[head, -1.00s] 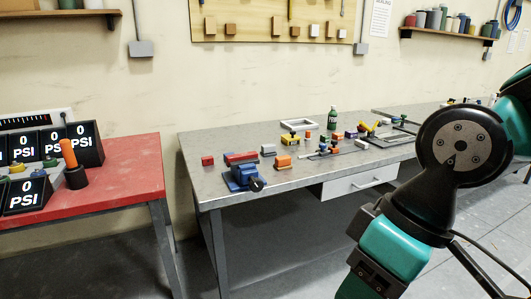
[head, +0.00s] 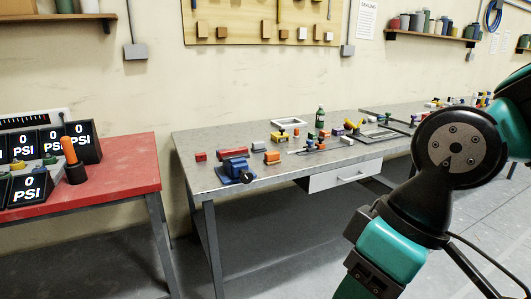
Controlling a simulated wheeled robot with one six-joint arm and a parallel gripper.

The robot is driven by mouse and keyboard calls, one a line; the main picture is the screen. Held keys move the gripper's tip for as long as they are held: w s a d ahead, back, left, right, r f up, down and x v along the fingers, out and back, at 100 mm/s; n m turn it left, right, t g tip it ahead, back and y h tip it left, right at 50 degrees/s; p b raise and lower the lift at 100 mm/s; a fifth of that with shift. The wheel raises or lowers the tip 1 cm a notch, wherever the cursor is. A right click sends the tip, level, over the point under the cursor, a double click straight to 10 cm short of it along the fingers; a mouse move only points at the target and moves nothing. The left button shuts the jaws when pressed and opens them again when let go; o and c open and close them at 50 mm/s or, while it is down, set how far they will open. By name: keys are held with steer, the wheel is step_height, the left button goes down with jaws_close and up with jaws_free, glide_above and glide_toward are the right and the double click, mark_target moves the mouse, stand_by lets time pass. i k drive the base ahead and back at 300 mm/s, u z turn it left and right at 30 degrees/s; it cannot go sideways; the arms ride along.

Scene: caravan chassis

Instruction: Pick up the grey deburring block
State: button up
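A small grey block (head: 258,146), which looks like the grey deburring block, sits on the grey workbench (head: 218,144). It stands behind an orange block (head: 272,158) and to the right of a red-and-blue vise (head: 236,170). It is small in the head view, so fine detail is unclear. My arm fills the right side of the picture, well in front of the bench. My gripper is not visible in this view.
A red block (head: 200,156) lies left of the vise. A yellow item (head: 281,136), a white frame (head: 288,123), a green bottle (head: 320,117) and several small parts stand further right. A drawer (head: 345,175) hangs under the bench. A red table (head: 115,165) with gauges stands left.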

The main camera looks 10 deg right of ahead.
mark_target(257, 147)
steer(key=z, duration=1.05)
steer(key=i, duration=2)
steer(key=u, duration=0.85)
steer(key=i, duration=0.55)
steer(key=u, duration=1.05)
steer(key=i, duration=0.45)
steer(key=u, duration=0.45)
